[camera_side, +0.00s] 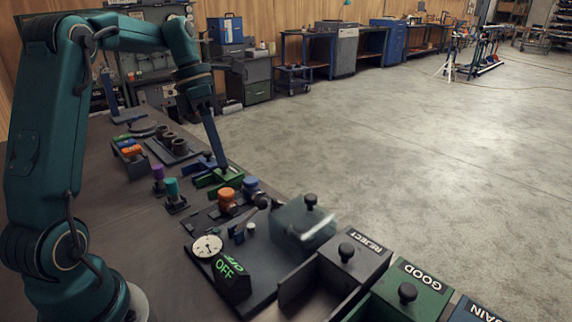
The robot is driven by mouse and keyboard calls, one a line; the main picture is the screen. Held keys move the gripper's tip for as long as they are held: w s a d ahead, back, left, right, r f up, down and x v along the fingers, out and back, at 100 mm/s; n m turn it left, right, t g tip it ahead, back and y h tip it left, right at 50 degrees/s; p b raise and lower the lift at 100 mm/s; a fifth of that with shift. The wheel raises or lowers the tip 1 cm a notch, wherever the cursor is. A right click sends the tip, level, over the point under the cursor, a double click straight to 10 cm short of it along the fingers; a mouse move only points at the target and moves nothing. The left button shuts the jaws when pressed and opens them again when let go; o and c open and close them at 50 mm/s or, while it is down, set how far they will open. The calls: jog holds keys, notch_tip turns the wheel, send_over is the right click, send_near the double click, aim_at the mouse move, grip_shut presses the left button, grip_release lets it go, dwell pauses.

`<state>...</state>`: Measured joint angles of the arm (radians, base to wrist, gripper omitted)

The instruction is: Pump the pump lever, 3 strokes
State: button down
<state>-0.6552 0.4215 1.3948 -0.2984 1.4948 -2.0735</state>
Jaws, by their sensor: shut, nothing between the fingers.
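A lever with a black ball knob (262,203) slants up from a dark plate beside a round white gauge (207,246). It looks like the pump lever, but it is small here and I cannot be sure. A box reading OFF (232,280) stands in front of the gauge. My gripper (221,165) points down, shut and empty, behind and to the left of the lever, apart from it. Its tips show at a green bracket (217,178); whether they touch it I cannot tell.
An orange knob (228,196) and a blue knob (250,185) stand close to the lever. A clear cover (304,222) with a black knob is to its right. Lidded bins marked REJECT (350,262) and GOOD (412,290) fill the front right.

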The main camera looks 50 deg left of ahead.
jog(key=shift+w+d+f, duration=0.5)
jog(key=shift+d+f, duration=0.15)
jog(key=shift+f, duration=0.65)
jog(key=shift+w+d+f, duration=0.55)
jog(key=shift+d+f, duration=0.05)
jog(key=shift+f, duration=0.75)
jog(key=shift+w+d+f, duration=0.5)
jog(key=shift+d+f, duration=0.15)
jog(key=shift+f, duration=0.65)
jog(key=shift+w+f, duration=1.3)
jog(key=shift+v, duration=2.6)
